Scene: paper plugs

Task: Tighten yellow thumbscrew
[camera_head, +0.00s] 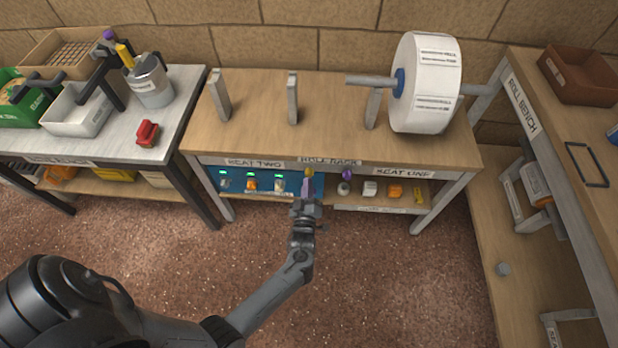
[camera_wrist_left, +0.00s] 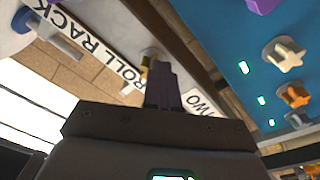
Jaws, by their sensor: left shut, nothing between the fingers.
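The yellow thumbscrew (camera_head: 309,173) is at the front edge of the roll rack bench, below the "ROLL RACK" label. In the left wrist view a small yellow part (camera_wrist_left: 145,72), likely the same thumbscrew, shows just beside the fingertips, partly hidden by them. My left gripper (camera_head: 307,184) is shut and empty, reaching up right at the thumbscrew. Its dark purple fingers also show in the left wrist view (camera_wrist_left: 163,84). I cannot tell whether they touch the thumbscrew. My right gripper is not in view.
A blue panel (camera_wrist_left: 222,38) with knobs and green lights is left of the gripper in the head view. A purple knob (camera_head: 347,173) is close on the right. A large white roll (camera_head: 427,85) hangs above. The floor (camera_head: 400,290) in front is mostly clear.

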